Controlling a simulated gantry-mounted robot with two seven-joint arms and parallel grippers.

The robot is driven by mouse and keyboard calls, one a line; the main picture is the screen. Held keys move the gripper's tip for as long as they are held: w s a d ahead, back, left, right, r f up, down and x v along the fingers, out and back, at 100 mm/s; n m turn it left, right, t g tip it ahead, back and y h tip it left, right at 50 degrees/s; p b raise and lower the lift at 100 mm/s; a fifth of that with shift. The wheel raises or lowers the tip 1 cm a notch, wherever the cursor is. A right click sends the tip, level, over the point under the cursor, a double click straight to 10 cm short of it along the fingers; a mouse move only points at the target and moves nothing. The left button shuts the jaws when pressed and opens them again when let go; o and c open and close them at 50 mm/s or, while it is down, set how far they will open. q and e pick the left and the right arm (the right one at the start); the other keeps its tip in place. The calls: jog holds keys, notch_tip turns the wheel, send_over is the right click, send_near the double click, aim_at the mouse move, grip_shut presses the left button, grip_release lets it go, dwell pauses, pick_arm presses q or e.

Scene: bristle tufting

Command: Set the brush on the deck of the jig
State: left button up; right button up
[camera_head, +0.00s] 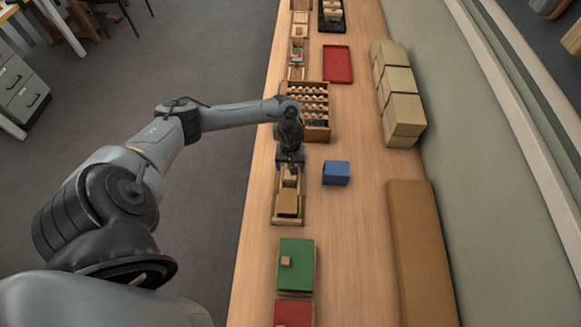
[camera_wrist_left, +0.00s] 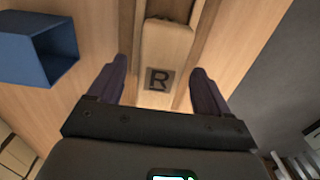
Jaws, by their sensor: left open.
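My left gripper (camera_head: 290,172) points down over a narrow wooden jig-like fixture (camera_head: 276,220) on the bench. A tan block (camera_head: 288,202) sits in the fixture, just in front of the gripper. In the left wrist view, the left gripper (camera_wrist_left: 160,88) has its two dark fingers wide apart. A pale wooden piece (camera_wrist_left: 166,45) marked with a dark "R" lies between and beyond them, with gaps on both sides. No finger touches it visibly. I cannot tell for sure which piece is the brush. My right gripper is out of view.
A blue open box (camera_head: 336,172) stands right of the fixture; it also shows in the left wrist view (camera_wrist_left: 38,48). A wooden rack (camera_head: 318,134) with rows of small pieces stands behind. A green board (camera_head: 296,250) lies in front. Tan blocks (camera_head: 404,115) stand along the wall.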

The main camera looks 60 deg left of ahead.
pick_arm(q)
notch_tip(320, 180, up, 9)
jog(key=shift+r+p, duration=0.1)
jog(key=shift+p, duration=0.9)
jog(key=w+d+f+m+t+h, duration=0.15)
jog(key=d+m+t, duration=0.7)
jog(key=d, duration=1.95)
jog(key=s+a+r+m+g, duration=0.1)
jog(key=s+r+m+g, duration=0.1)
jog(key=s+r, duration=0.2)
jog(key=s+a+r+m+g+y, duration=0.1)
jog(key=s+r+m+g, duration=0.2)
jog(key=s, duration=0.7)
jog(key=shift+s+a+r, duration=0.2)
jog(key=shift+s+r, duration=0.1)
jog(key=shift+r, duration=0.05)
jog(key=shift+p, duration=0.3)
